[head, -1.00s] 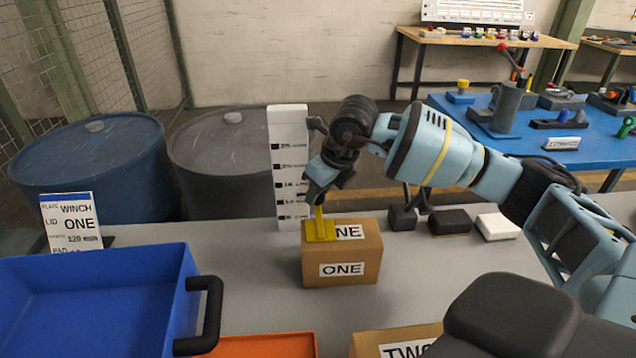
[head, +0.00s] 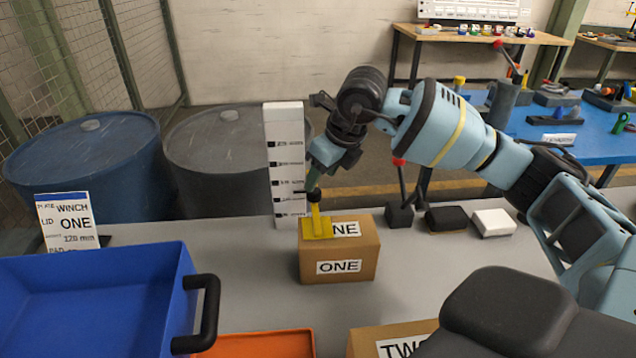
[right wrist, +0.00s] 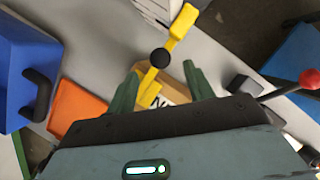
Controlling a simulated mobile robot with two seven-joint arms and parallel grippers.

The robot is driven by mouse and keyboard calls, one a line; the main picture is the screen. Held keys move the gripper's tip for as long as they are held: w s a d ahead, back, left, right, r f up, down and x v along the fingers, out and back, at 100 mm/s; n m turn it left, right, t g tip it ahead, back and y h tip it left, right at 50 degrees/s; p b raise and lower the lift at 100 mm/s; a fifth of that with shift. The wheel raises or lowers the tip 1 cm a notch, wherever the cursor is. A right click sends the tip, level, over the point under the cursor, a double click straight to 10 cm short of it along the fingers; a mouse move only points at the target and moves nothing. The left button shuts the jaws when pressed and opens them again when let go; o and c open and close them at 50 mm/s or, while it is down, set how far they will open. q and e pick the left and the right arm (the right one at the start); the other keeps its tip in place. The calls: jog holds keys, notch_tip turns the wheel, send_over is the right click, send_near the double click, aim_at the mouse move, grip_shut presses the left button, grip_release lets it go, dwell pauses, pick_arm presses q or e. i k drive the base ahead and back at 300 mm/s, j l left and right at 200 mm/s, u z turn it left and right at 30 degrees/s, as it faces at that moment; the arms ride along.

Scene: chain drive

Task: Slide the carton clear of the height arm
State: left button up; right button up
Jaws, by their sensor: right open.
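The brown carton marked ONE (head: 350,262) stands upright on the grey bench beside a white scale post (head: 284,150). The yellow height arm (head: 317,222), with a black knob, reaches from the post over the carton's left top; I cannot tell if it touches. My right gripper (head: 314,182) is above the knob, open and empty. In the right wrist view its green fingers (right wrist: 162,82) are spread apart, with the yellow arm (right wrist: 181,25), its knob (right wrist: 160,57) and part of the carton (right wrist: 173,88) showing beyond and between them. My left gripper is not in view.
A blue bin (head: 95,270) with a black handle stands front left. An orange tray (head: 262,345) and a carton marked TWO (head: 375,338) are in front. A red-tipped lever (head: 399,163) and black and white blocks (head: 492,223) stand right of the carton. Bench between is clear.

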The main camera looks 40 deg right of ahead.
aim_at(352, 252)
jog(key=k, duration=1.5)
